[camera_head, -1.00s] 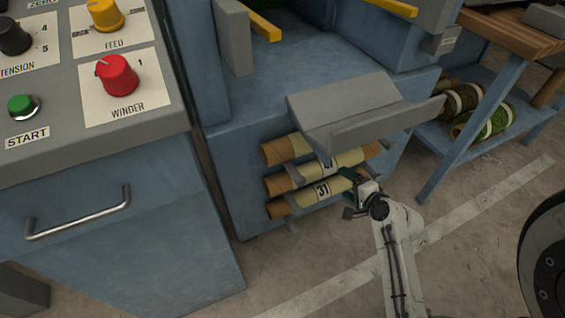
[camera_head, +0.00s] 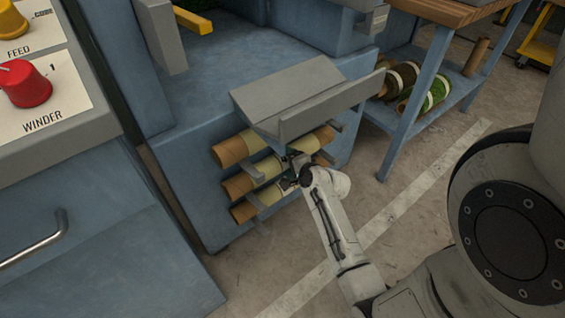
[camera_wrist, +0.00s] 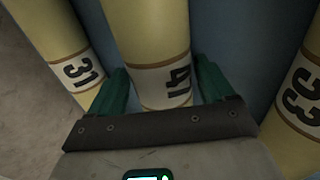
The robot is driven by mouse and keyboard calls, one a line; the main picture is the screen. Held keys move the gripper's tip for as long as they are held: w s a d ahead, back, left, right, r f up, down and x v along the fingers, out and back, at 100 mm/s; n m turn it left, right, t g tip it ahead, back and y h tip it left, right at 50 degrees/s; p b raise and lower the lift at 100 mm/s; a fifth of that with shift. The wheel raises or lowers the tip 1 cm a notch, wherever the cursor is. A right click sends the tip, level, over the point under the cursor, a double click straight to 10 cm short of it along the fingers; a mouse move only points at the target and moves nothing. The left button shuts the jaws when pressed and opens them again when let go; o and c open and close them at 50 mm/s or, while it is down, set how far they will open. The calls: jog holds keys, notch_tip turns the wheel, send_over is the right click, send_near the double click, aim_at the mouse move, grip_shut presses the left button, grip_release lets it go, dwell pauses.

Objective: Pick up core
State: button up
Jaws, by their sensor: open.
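Three yellow cores with bare brown ends lie one above another in a rack under a grey tray: the top core (camera_head: 230,151), the middle core (camera_head: 239,186) and the bottom core (camera_head: 244,213). In the wrist view the middle core (camera_wrist: 147,30) has a white label that seems to read 41. The core labelled 31 (camera_wrist: 55,40) is to its left and the core labelled 33 (camera_wrist: 300,115) to its right. My gripper (camera_wrist: 161,78) is open, its green fingers on either side of the middle core. In the head view my gripper (camera_head: 292,174) is partly hidden by my arm.
The grey tray (camera_head: 290,90) juts out just above the cores. A control panel with a red knob (camera_head: 25,83) stands at left. A blue-legged bench (camera_head: 415,105) with turf rolls (camera_head: 425,95) on its shelf stands at right. The floor (camera_head: 400,185) before it is clear.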

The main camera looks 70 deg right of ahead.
jog(key=shift+w+d, duration=0.1)
jog(key=shift+w, duration=0.05)
jog(key=c, duration=1.2)
